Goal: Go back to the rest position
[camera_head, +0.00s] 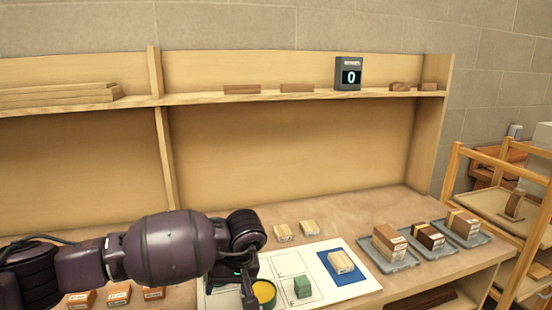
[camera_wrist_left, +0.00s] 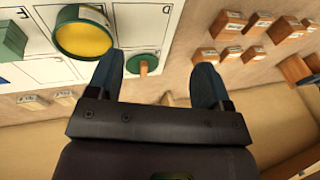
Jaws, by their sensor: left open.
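My left arm comes in from the left in the head view, with its gripper (camera_head: 250,290) over the left part of the white sheet (camera_head: 330,294). In the left wrist view the gripper (camera_wrist_left: 160,75) has its two fingers wide apart with nothing held between them. A round green object with a yellow top (camera_wrist_left: 82,38) is beyond the left finger, and it also shows beside the gripper in the head view (camera_head: 264,292). A small green-and-tan piece (camera_wrist_left: 142,66) shows between the fingers, apart from them. My right gripper is not in view.
A green block (camera_head: 302,287) and a light wood block on a blue square (camera_head: 341,262) are on the sheet. Grey trays (camera_head: 402,262) with wood blocks stand at the right. Several small blocks (camera_head: 118,294) lie by my arm. A shelf (camera_head: 210,97) with a display (camera_head: 348,73) stands behind.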

